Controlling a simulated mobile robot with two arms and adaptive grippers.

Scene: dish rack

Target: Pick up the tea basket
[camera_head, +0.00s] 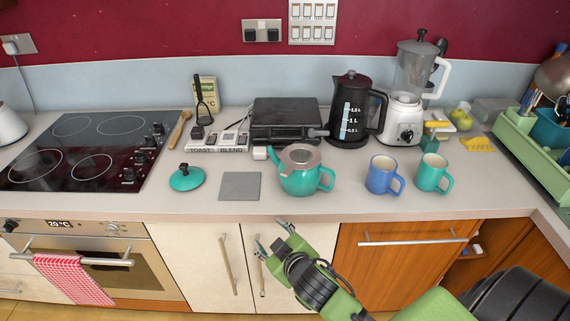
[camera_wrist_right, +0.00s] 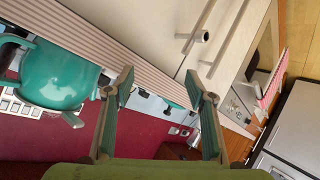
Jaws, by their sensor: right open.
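The teal teapot (camera_head: 299,181) stands on the counter with its lid off, and its handle points right. A grey round tea basket (camera_head: 300,155) appears to sit in its open top. The teal lid (camera_head: 187,178) lies on the counter to the left. My right gripper (camera_head: 273,238) is open and empty, in front of the counter edge and nearer to me than the teapot. In the right wrist view the teapot (camera_wrist_right: 58,76) is at the left, outside the open fingers (camera_wrist_right: 160,84); the basket cannot be made out there. My left gripper is not in view.
A grey square mat (camera_head: 240,186) lies left of the teapot. A blue mug (camera_head: 380,175) and a teal mug (camera_head: 430,173) stand to its right. A black kettle (camera_head: 350,115) and a dark grill (camera_head: 286,119) stand behind it. The counter's front strip is clear.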

